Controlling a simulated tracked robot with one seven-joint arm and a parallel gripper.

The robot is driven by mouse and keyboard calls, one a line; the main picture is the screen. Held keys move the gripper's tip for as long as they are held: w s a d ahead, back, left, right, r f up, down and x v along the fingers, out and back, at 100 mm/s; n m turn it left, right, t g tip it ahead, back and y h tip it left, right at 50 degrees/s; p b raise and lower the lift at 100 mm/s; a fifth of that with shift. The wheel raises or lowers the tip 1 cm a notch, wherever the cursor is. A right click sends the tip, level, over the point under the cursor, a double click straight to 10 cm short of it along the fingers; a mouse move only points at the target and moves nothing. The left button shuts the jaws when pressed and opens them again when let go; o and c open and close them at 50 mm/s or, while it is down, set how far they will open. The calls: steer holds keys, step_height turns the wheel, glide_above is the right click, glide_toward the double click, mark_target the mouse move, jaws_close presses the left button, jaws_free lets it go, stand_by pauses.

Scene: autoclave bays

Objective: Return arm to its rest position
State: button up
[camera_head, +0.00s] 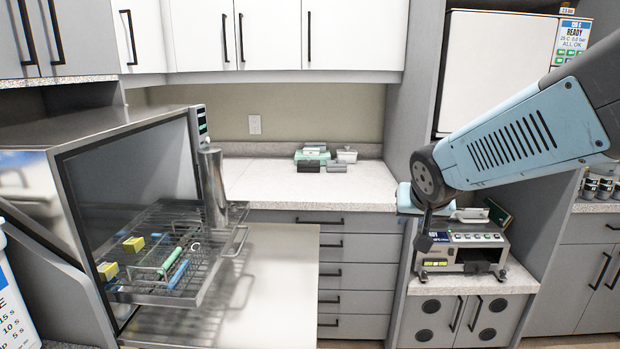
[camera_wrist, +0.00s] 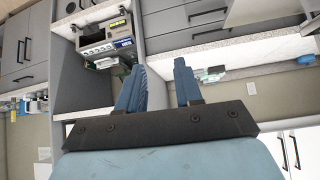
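My arm (camera_head: 525,135) reaches in from the right in the head view, blue and grey, held above the counter at the right. Its far end bends down in front of the right-hand bay, and the fingers are not clear there. In the wrist view my gripper (camera_wrist: 160,72) has two blue fingers standing apart with nothing between them. The gripper is open and empty. The wrist picture looks turned over, with the drawers above and the white cupboards below.
An open steam chamber (camera_head: 130,170) at left has a wire rack (camera_head: 205,290) pulled out, bearing yellow blocks and green and blue tools. A boxy device (camera_head: 470,250) stands below my arm. Small boxes (camera_head: 322,158) sit on the back counter (camera_head: 265,185), otherwise clear.

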steer(key=s+d+r+g, duration=0.1)
steer(key=s+r, duration=0.1)
steer(key=s, duration=0.5)
steer(key=s+d+r+n+g+y, duration=0.1)
steer(key=s+g, duration=0.1)
steer(key=s, duration=0.6)
steer(key=shift+d+r+n, duration=0.2)
steer(key=shift+r+n, duration=0.1)
steer(key=shift+r, duration=0.1)
